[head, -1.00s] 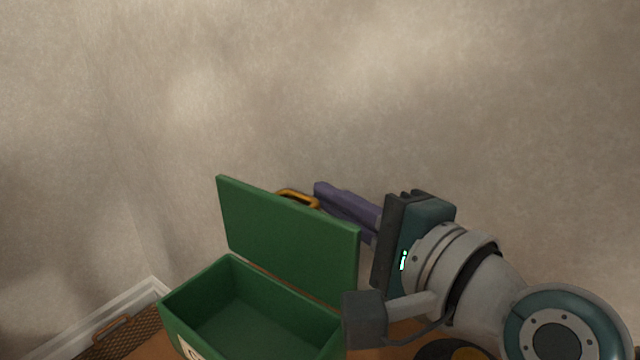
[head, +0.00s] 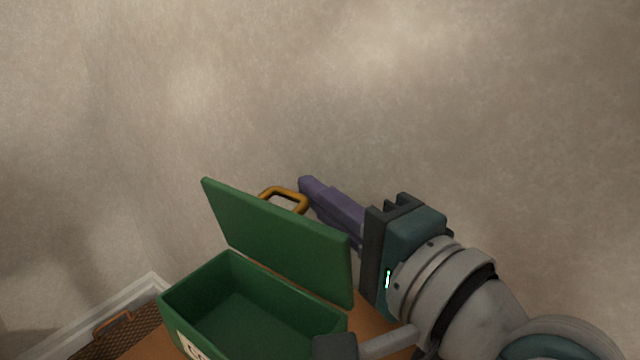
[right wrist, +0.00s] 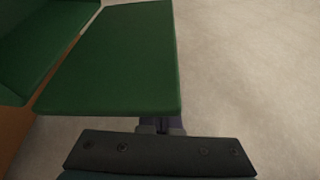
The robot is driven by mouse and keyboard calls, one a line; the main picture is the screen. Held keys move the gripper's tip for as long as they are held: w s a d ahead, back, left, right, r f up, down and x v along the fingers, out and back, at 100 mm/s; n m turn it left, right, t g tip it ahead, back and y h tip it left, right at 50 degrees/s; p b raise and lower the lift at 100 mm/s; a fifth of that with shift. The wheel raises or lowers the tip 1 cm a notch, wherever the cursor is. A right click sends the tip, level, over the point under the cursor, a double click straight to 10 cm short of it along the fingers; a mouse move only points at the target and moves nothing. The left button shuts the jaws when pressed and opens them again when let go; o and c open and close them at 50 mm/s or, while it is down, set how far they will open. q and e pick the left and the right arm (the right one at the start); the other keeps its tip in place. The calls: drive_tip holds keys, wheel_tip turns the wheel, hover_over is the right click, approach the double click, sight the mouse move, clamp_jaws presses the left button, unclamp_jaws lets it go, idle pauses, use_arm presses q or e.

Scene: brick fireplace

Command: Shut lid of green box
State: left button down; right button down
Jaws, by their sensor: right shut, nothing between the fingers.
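The green box (head: 178,312) stands at the lower middle of the head view, its inside visible and empty where it shows. A yellow-orange handle (head: 284,194) sticks out behind the lid's top edge. In the right wrist view the lid (right wrist: 118,60) fills the middle, and the box (right wrist: 40,40) is at the upper left. My right gripper (head: 306,186), with purple fingers, is shut and empty behind the lid, near its upper right edge. My left gripper is out of view.
The box rests on an orange-brown surface (head: 375,322). A brown woven or mesh item with a handle (head: 113,322) lies at the lower left, by a white baseboard (head: 125,295). A plain beige wall (head: 420,90) rises behind everything.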

sight(299, 211)
drive_tip(key=s+a+n, duration=0.1)
drive_tip(key=n, duration=0.1)
drive_tip(key=s+a+n+t+y+b, duration=0.1)
drive_tip(key=shift+s+r+n, duration=0.1)
drive_tip(key=shift+s+n, duration=0.15)
drive_tip(key=shift+n, duration=0.15)
drive_tip(key=n, duration=0.1)
drive_tip(key=s+a+n+y+b, duration=0.1)
drive_tip(key=s+n, duration=0.1)
drive_tip(key=n, duration=0.1)
drive_tip(key=shift+s+a+f+y+b, duration=0.2)
drive_tip(key=shift+a+f+y+b, duration=0.1)
drive_tip(key=shift+b, duration=0.1)
drive_tip(key=shift+s+a+f+n+y+b, duration=0.65)
drive_tip(key=shift+s+n, duration=0.25)
drive_tip(key=shift+n, duration=0.35)
drive_tip(key=shift+s+a+f+n+y+b, duration=0.45)
drive_tip(key=shift+s+a+f+n, duration=0.4)
drive_tip(key=shift+n, duration=0.4)
drive_tip(key=shift+s+d, duration=0.1)
drive_tip(key=shift+r, duration=0.1)
